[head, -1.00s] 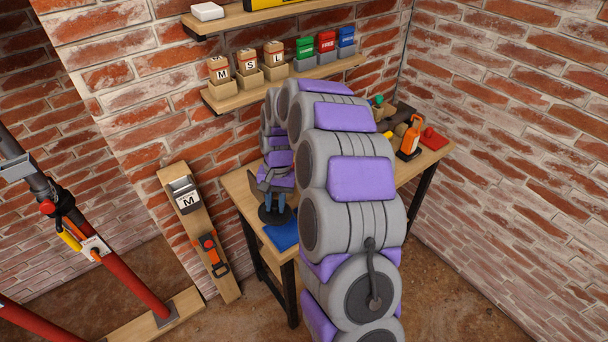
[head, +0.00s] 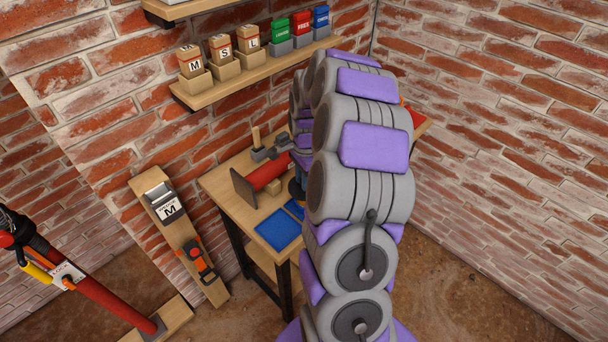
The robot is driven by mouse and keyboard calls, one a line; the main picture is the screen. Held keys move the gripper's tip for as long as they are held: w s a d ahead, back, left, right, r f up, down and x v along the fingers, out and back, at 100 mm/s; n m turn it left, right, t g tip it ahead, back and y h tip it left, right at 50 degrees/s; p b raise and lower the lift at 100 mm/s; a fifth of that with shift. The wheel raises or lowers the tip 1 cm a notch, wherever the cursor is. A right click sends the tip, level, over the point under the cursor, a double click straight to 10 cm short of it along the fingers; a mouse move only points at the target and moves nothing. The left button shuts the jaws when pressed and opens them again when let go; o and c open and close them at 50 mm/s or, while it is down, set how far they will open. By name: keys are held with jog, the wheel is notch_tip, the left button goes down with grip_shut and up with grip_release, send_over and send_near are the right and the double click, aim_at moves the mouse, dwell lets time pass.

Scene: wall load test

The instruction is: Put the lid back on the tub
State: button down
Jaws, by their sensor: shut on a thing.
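A dark round edge (head: 297,192) shows just below the fingers. It looks like the lid, a flat black disc, held in the shut fingers. Whether it touches anything below is hidden. I cannot make out the tub; my arm covers the middle and right of the bench.
Two blue mats (head: 277,230) lie at the bench front. A red cylinder with a dark plate (head: 265,173) and a wooden block (head: 271,191) lie left of my gripper. A shelf (head: 255,70) holds several boxes. A plank (head: 180,235) leans on the wall.

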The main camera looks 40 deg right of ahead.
jog(key=d+f+b, duration=0.1)
jog(key=d+f, duration=0.2)
jog(key=f, duration=0.1)
jog(key=shift+d, duration=0.2)
jog(key=shift+d+f, duration=0.1)
jog(key=shift+f, duration=0.2)
jog(key=shift+a+f, duration=0.15)
jog(key=shift+a, duration=0.6)
jog(key=shift+a+f, duration=0.1)
jog(key=shift+a, duration=0.65)
jog(key=shift+d+f, duration=0.25)
jog(key=shift+d, duration=1.05)
jog(key=shift+a+r, duration=0.2)
jog(key=shift+a, duration=0.55)
jog(key=shift+a+r, duration=0.2)
jog(key=shift+a, duration=0.55)
jog(key=shift+d+f, duration=0.15)
jog(key=shift+d, duration=0.65)
jog(key=shift+a+p, duration=0.1)
jog(key=shift+p, duration=0.2)
jog(key=shift+d+f, duration=0.15)
jog(key=shift+d, duration=0.5)
